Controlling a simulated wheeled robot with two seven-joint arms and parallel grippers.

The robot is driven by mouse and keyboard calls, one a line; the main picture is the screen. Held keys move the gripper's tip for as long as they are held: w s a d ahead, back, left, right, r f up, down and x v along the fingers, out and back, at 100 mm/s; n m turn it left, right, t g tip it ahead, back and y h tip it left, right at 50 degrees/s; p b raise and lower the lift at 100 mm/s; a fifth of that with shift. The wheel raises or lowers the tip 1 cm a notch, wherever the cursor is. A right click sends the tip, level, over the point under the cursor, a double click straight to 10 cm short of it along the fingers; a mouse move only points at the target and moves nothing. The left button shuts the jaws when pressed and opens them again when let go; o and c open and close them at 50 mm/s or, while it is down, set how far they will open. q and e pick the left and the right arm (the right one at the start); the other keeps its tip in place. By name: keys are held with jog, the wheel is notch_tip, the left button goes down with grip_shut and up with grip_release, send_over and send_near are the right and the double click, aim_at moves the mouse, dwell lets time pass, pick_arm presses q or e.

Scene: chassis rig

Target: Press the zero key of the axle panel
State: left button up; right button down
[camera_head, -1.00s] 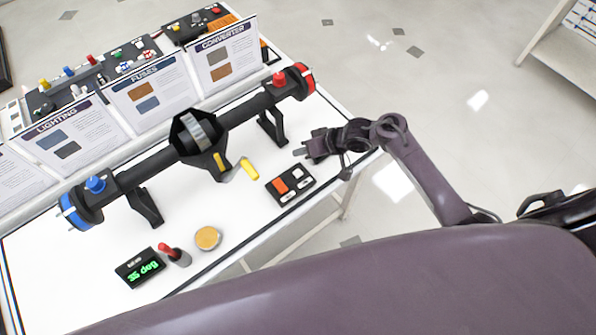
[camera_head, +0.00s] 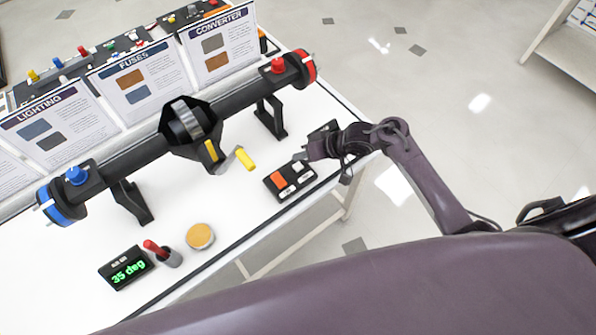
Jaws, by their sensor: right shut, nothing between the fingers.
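The axle panel (camera_head: 268,187) is a small black box near the table's right front edge. It bears an orange key (camera_head: 279,180) and several white keys; I cannot read their labels, so I cannot tell which is zero. My right gripper (camera_head: 303,157) is shut and empty, just behind and above the panel's far right corner, close to a white key (camera_head: 298,166). I cannot tell whether it touches. The black axle (camera_head: 235,106) lies on stands behind the panel, with a blue end and a red end. A display (camera_head: 127,268) reads "35 deg". My left gripper is out of view.
A red-tipped dark cylinder (camera_head: 164,254) and an orange disc (camera_head: 201,236) stand at the front. Upright placards (camera_head: 138,80) line the back.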

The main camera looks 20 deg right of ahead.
aim_at(293, 165)
notch_tip(293, 165, down, 2)
jog(key=shift+f+b, duration=0.1)
jog(key=shift+b, duration=0.25)
dwell(1.8)
jog(key=shift+f, duration=0.4)
jog(key=shift+f, duration=0.45)
dwell(0.5)
jog(key=shift+r, duration=0.1)
jog(key=shift+r+p, duration=0.8)
jog(key=shift+r, duration=0.1)
